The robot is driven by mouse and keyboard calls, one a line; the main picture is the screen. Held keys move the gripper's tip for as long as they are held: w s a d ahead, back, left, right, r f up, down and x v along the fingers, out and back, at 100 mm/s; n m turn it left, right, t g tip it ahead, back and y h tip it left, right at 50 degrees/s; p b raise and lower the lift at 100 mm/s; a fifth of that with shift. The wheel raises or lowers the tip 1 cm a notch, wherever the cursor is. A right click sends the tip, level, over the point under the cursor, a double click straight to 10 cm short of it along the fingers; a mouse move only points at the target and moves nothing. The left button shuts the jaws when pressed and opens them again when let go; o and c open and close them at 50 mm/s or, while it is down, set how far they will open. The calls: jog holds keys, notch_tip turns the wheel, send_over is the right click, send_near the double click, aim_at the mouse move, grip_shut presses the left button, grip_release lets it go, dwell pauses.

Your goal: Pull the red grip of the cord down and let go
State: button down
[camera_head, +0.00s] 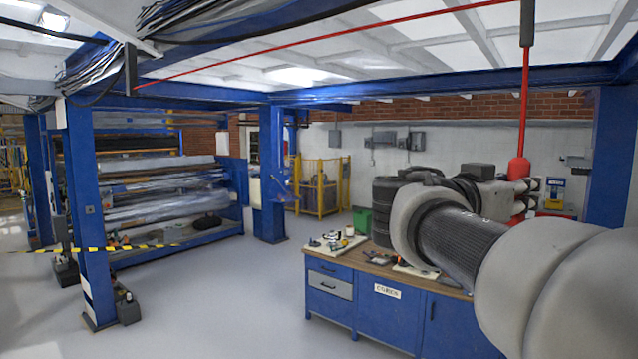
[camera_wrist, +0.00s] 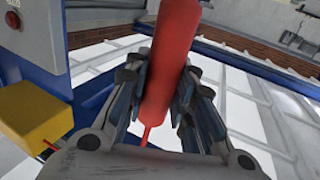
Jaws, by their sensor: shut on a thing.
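The red grip (camera_head: 518,169) hangs at the right in the head view, at the lower end of a straight red cord (camera_head: 524,105). The cord comes down from a dark cylinder (camera_head: 527,22) near the ceiling. In the wrist view the red grip (camera_wrist: 174,35) runs between the two fingers of my gripper (camera_wrist: 162,88), which is shut on it. A thin red end (camera_wrist: 146,135) sticks out below the grip. In the head view my own arm hides part of the gripper.
A blue workbench (camera_head: 390,312) with tools on its wooden top stands beneath my arm. A blue post (camera_head: 612,150) rises at the right. In the wrist view a yellow box (camera_wrist: 30,112) is at the left. The grey floor at centre left is clear.

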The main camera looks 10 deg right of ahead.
jog(key=shift+f, duration=0.1)
notch_tip(320, 180, down, 5)
jog(key=b, duration=0.6)
jog(key=shift+r+b, duration=0.2)
jog(key=shift+b, duration=0.2)
jog(key=shift+r, duration=0.1)
jog(key=c, duration=1.3)
grip_release()
jog(key=shift+a, duration=0.1)
